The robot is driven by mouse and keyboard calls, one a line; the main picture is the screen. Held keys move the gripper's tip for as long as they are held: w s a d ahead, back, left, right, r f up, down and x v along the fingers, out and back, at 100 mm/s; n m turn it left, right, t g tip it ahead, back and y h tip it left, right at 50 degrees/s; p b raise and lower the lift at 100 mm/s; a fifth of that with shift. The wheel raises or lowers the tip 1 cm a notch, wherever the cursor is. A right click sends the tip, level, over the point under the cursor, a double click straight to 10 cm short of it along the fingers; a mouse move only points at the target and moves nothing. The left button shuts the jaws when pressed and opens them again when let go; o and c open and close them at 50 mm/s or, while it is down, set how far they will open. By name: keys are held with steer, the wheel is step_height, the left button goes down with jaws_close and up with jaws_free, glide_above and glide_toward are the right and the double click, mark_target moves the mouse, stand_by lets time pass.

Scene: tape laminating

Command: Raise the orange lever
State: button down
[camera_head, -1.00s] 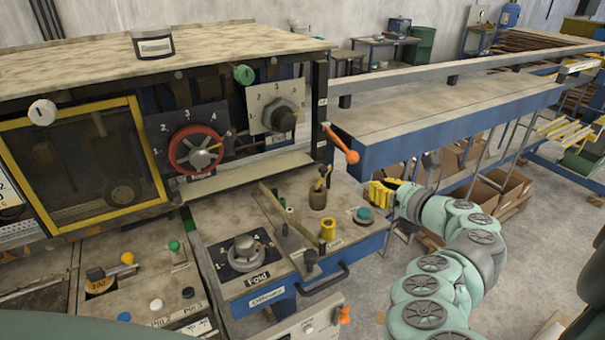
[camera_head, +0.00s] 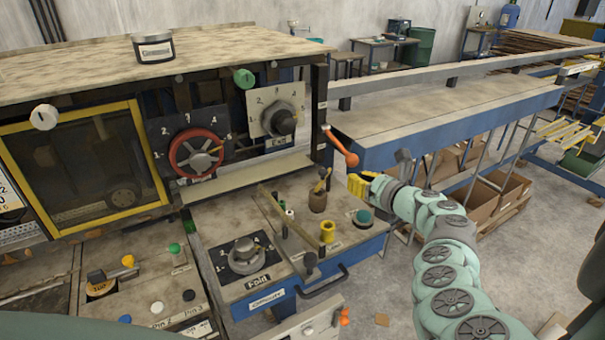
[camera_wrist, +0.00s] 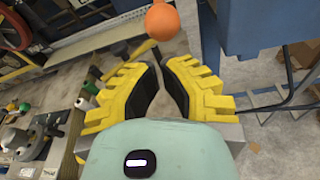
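The orange lever (camera_head: 338,143) sits on the front right post of the machine and slants down to the right, ending in a round knob. In the wrist view the orange knob (camera_wrist: 162,22) is just beyond my fingertips, with a gap between. My gripper (camera_head: 356,185) has yellow fingers with black pads and is below the knob in the head view. In the wrist view my gripper (camera_wrist: 159,64) is empty, its fingers apart with a narrow gap at the tips. Neither finger visibly touches the lever.
A blue-edged conveyor table (camera_head: 450,125) lies right of the lever. Below left is a control desk (camera_head: 345,240) with a yellow spool (camera_head: 328,232), a teal button (camera_head: 362,217) and a black handle (camera_head: 325,280). A red handwheel (camera_head: 197,153) is farther left.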

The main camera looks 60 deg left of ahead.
mark_target(338, 145)
steer(key=shift+a+f+b, duration=0.3)
steer(key=shift+a+f, duration=0.1)
steer(key=shift+a, duration=0.4)
steer(key=shift+b+x, duration=0.65)
steer(key=shift+x, duration=0.5)
steer(key=shift+s+r, duration=0.1)
steer(key=shift+r, duration=0.05)
steer(key=shift+r, duration=0.1)
steer(key=shift+d+r+h+p, duration=0.2)
steer(key=shift+r+h+p, duration=0.15)
steer(key=shift+p, duration=0.75)
steer(key=shift+r+p, duration=0.1)
steer(key=shift+p, duration=0.25)
